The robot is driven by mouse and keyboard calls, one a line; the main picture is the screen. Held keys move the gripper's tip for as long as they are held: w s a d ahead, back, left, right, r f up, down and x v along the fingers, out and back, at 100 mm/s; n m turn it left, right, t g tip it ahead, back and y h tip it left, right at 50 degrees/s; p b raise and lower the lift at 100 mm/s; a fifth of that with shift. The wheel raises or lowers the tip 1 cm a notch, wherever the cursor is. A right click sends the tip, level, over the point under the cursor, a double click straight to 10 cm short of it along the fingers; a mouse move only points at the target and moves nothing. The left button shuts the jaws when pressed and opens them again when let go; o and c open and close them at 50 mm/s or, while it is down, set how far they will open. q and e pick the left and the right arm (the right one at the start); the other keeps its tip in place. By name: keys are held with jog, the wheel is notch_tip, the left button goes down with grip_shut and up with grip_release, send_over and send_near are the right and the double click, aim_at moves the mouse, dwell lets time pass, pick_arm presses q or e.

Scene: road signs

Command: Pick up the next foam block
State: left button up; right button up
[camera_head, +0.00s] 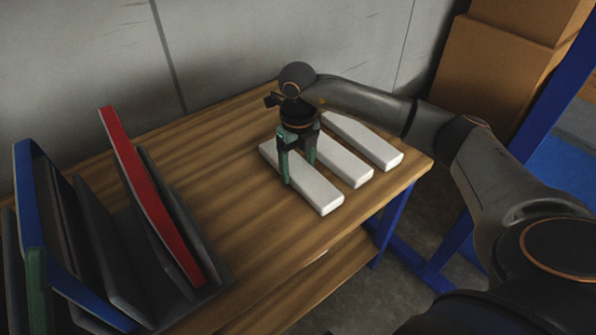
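Three white foam blocks lie side by side on the wooden table: a left one (318,194), a middle one (345,167) and a right one (365,140). My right gripper (298,174) points down over the left block. Its two green-grey fingers stand apart, one along each long side of that block. Whether they press on it cannot be told. The left block appears to rest on the table. Part of its back half is hidden by the fingers. My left gripper is not in view.
A dark rack (215,283) with upright slots stands at the left of the table, holding a red-edged panel (150,195) and a blue-edged one (29,200). A grey wall (230,45) is behind. Cardboard boxes (490,75) stand at the back right. Bare tabletop (230,195) lies between rack and blocks.

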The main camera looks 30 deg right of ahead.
jog(key=c, duration=0.8)
